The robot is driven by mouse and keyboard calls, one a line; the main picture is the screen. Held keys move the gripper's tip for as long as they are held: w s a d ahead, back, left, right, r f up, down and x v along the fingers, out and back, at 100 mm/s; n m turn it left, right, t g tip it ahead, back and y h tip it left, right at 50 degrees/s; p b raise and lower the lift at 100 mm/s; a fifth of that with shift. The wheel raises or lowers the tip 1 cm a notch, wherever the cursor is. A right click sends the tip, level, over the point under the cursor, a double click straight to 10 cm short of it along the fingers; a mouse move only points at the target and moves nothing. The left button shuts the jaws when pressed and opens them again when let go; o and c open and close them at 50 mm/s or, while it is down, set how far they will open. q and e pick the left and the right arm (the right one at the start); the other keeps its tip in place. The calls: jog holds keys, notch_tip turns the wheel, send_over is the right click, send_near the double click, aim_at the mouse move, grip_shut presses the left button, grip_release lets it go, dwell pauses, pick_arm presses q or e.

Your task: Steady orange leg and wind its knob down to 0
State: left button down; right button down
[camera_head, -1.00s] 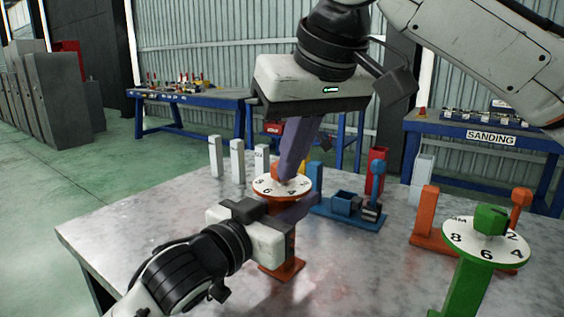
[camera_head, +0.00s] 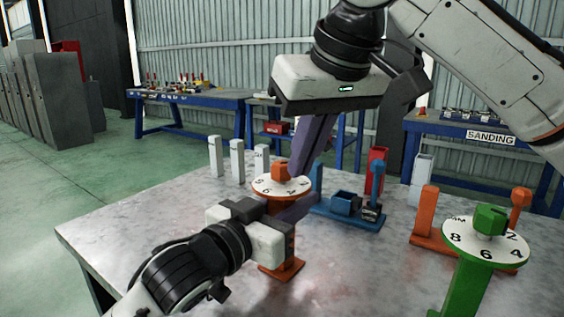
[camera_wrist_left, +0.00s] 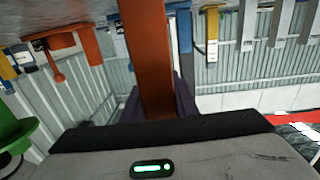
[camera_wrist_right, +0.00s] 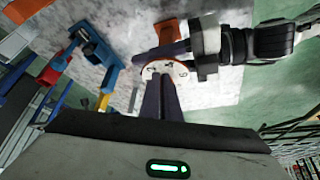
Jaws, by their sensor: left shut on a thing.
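The orange leg (camera_head: 283,268) stands on the table, with a white numbered dial (camera_head: 266,188) and an orange knob (camera_head: 280,171) on top. My left gripper (camera_head: 288,213) is shut around the leg's post below the dial. In the left wrist view the orange post (camera_wrist_left: 150,60) runs between its purple fingers. My right gripper (camera_head: 302,168) comes down from above, its purple fingertips beside and behind the knob, which shows clear in front of them. In the right wrist view its fingers (camera_wrist_right: 160,82) lie close together over the dial (camera_wrist_right: 178,70); their gap is hard to judge.
A green leg (camera_head: 488,222) with its own dial stands front right. Behind it is an orange part (camera_head: 425,215). A blue fixture (camera_head: 345,208), a red block (camera_head: 376,170) and several white blocks (camera_head: 237,160) stand at the back. The table's left front is clear.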

jog(key=shift+d, duration=0.25)
notch_tip(320, 180, up, 6)
jog(key=shift+s, duration=0.25)
dwell(0.5)
notch_tip(320, 180, down, 6)
jog(key=a, duration=0.2)
jog(key=shift+s, duration=0.45)
dwell(0.4)
jog(key=shift+w+a, duration=0.15)
jog(key=shift+w, duration=0.1)
dwell(0.5)
